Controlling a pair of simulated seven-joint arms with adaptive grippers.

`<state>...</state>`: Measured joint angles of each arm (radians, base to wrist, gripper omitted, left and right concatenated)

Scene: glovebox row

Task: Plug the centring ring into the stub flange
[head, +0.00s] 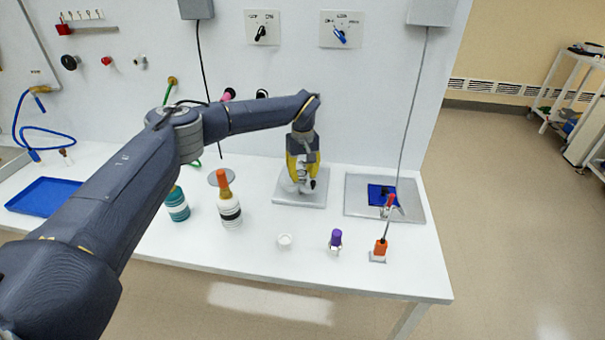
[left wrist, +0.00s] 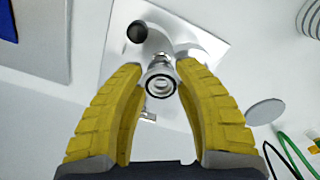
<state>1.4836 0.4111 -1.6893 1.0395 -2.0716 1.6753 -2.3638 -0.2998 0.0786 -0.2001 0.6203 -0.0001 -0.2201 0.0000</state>
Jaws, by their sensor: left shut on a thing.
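My left gripper (head: 303,180) points down over a grey base plate (head: 290,201) at the back middle of the bench. In the left wrist view its yellow fingers (left wrist: 160,78) are closed in on the centring ring (left wrist: 150,88), a pale metallic ring with an open bore. Behind the ring is a shiny metal fitting, apparently the stub flange (left wrist: 153,48), with a dark round end, standing on the plate. The ring overlaps the fitting in this view; I cannot tell whether they touch. My right gripper is not in view.
Orange-capped (head: 230,212) and teal (head: 177,207) bottles stand left. A grey panel (head: 414,203) lies right, a blue tray (head: 44,195) far left.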

